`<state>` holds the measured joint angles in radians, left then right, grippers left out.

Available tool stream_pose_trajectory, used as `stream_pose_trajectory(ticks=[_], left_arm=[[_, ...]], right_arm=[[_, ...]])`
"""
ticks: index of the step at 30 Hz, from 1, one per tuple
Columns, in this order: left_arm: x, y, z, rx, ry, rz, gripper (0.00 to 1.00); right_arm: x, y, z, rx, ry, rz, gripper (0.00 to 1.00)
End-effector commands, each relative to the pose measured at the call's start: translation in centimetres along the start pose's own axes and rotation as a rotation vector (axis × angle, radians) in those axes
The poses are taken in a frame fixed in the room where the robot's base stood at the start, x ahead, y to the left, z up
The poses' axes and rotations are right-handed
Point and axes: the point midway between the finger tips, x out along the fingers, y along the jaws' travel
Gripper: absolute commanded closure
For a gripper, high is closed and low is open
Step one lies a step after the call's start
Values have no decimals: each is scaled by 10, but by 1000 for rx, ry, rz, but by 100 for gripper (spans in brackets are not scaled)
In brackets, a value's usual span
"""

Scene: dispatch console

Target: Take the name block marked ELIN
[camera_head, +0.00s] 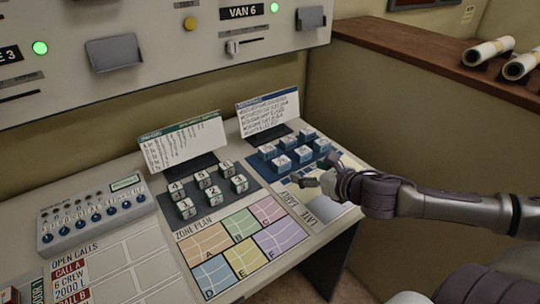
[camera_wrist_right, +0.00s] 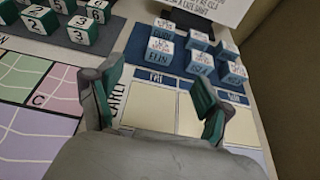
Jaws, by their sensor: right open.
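The name block marked ELIN (camera_wrist_right: 160,52) is a white-topped blue block at the near left of the name blocks in the right wrist view. In the head view it appears to be the front left block (camera_head: 281,163) of that group, though its lettering is too small to read. My right gripper (camera_head: 316,181) is open and empty over the front part of the console; its two green-sided fingers (camera_wrist_right: 158,88) are spread in the wrist view. The ELIN block lies beyond the fingertips, apart from them. I do not see my left gripper.
Other name blocks (camera_wrist_right: 200,62) stand close beside ELIN on a dark mat. Numbered green blocks (camera_head: 211,193) stand to the left, with a coloured zone plan (camera_head: 233,247) before them. An upright card (camera_head: 267,112) stands behind the name blocks. A brown ledge (camera_head: 420,75) holds paper rolls.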

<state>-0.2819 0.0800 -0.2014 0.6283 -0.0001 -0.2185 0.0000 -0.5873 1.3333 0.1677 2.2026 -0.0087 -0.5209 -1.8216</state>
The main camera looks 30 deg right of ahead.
Motion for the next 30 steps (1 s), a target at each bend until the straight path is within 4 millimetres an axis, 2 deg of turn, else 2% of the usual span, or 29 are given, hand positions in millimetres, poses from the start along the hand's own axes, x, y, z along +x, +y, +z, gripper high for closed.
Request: stream_pose_trajectory(ticks=[5, 10, 14, 19, 25, 30], left_arm=[[6, 0, 3, -1, -4, 0, 60], [13, 4, 27, -1, -36, 4, 60], [19, 6, 38, -1, -52, 6, 60], [16, 4, 33, -2, -45, 5, 60], [16, 2, 14, -2, -17, 2, 60], [15, 2, 12, -2, -13, 1, 60]], right_arm=[[8, 0, 1, -5, -6, 1, 21], [21, -1, 0, -5, -7, 0, 21], [31, 0, 1, -6, -7, 1, 21], [48, -2, 2, 2, -6, -3, 21], [72, -1, 2, 2, -5, -2, 21], [85, 0, 1, -3, -2, 1, 21]])
